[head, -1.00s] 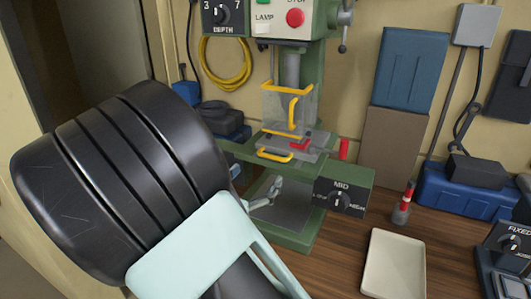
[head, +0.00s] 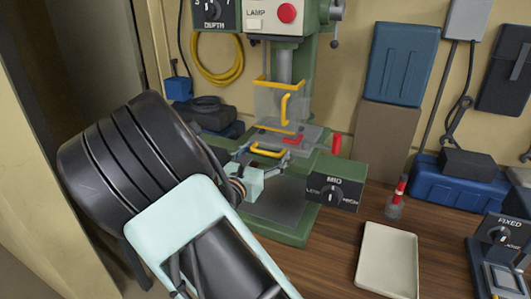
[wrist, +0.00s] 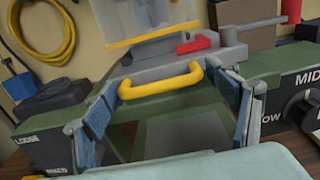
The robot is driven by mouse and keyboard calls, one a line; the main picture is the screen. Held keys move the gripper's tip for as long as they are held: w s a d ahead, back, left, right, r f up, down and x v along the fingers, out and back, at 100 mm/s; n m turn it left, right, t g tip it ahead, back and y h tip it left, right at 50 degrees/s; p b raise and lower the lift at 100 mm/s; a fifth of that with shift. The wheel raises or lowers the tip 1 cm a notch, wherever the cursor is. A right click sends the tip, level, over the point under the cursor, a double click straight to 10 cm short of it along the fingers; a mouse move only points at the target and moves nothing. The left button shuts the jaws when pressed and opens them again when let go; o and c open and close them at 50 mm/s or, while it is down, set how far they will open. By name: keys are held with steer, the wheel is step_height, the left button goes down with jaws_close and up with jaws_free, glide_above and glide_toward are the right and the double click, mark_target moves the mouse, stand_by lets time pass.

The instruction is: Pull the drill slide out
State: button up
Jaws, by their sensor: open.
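The green drill press (head: 309,95) stands against the wall. Its grey drill slide (wrist: 215,58) carries a yellow handle (head: 268,151) at the front and a small red lever (head: 292,139) on top. The handle also shows in the wrist view (wrist: 160,84). My gripper (head: 262,163) is open and empty in front of the slide. In the wrist view its blue-padded fingers (wrist: 173,95) stand left and right of the handle, wider apart than the handle's width. I see no contact, and cannot tell whether the fingertips reach past the bar.
A clear guard (head: 281,103) with a yellow handle hangs above the slide. A MID dial box (head: 331,186) is fixed at the right. A cream tray (head: 388,262) and a red-topped bottle (head: 395,203) are on the bench. A yellow cable (head: 218,66) hangs on the wall.

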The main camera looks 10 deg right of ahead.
steer(key=c, duration=1.4)
steer(key=p+v, duration=0.3)
steer(key=v, duration=1.4)
steer(key=shift+s+a+r+p, duration=0.1)
steer(key=shift+s+a+p, duration=0.05)
steer(key=shift+s+p, duration=0.2)
steer(key=o, duration=1.4)
steer(key=shift+a, duration=0.1)
steer(key=v, duration=1.2)
steer(key=shift+w, duration=0.1)
